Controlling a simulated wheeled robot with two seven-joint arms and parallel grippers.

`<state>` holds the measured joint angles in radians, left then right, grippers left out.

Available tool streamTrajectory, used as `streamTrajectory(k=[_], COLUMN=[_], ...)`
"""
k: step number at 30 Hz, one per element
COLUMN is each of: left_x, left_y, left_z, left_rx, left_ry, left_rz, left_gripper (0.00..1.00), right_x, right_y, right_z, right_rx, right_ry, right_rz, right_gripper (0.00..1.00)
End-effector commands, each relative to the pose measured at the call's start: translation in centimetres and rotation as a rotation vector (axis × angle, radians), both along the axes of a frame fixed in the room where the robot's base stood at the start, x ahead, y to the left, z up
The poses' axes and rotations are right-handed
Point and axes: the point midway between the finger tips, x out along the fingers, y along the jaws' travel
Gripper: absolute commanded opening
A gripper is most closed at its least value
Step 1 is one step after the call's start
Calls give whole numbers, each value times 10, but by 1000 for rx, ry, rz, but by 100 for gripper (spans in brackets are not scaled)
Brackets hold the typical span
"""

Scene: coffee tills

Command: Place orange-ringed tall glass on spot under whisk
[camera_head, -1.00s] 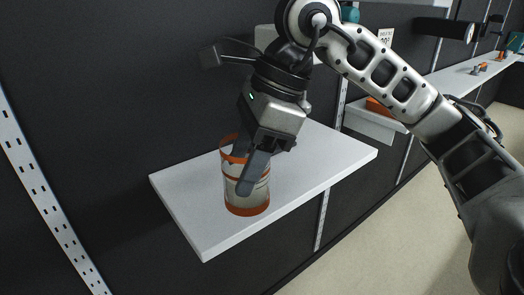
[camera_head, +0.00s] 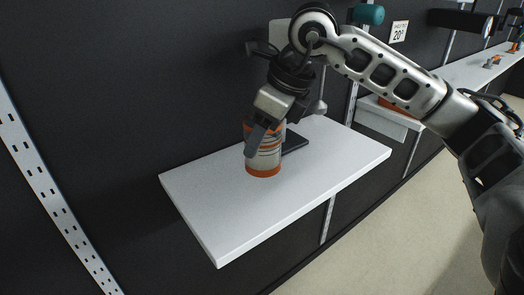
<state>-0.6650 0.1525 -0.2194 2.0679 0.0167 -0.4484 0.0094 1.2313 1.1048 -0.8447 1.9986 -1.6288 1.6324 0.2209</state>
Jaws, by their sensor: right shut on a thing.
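The orange-ringed tall glass (camera_head: 264,162) stands upright at the white shelf (camera_head: 225,205), towards its back middle. It has orange bands at its top and base. My right gripper (camera_head: 264,140) reaches down from above and is shut on the glass, with one grey finger across its near left side. The arm hides part of the wall behind. A dark flat base (camera_head: 294,145) lies on the shelf just right of the glass, with a grey upright device partly hidden behind my gripper. I cannot make out the whisk or its spot clearly. My left gripper is not in view.
The left and front parts of the shelf are bare. A slotted metal rail (camera_head: 45,180) runs up the wall at the left. Another shelf (camera_head: 385,118) with an orange item stands at the right. A long counter with small items extends further right.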

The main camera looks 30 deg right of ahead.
Motion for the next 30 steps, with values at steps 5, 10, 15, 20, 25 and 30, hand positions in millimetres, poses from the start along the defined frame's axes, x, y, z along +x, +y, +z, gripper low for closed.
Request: streamTrajectory(k=[5,10,15,20,25,30], left_x=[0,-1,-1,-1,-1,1], left_y=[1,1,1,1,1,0], left_z=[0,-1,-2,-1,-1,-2], left_rx=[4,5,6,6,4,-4], left_ry=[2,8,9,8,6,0], left_rz=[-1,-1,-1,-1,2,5], left_gripper=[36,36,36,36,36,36], right_x=[15,22,24,24,24,23], right_y=[-9,-13,-15,-14,-14,-14], right_z=[-19,-30,-56,-63,-62,-68], right_rx=[2,3,1,1,1,1], right_ry=[-2,-1,-1,-5,-5,-3], right_rz=[-1,-1,1,1,1,2], right_gripper=[22,22,22,22,22,55])
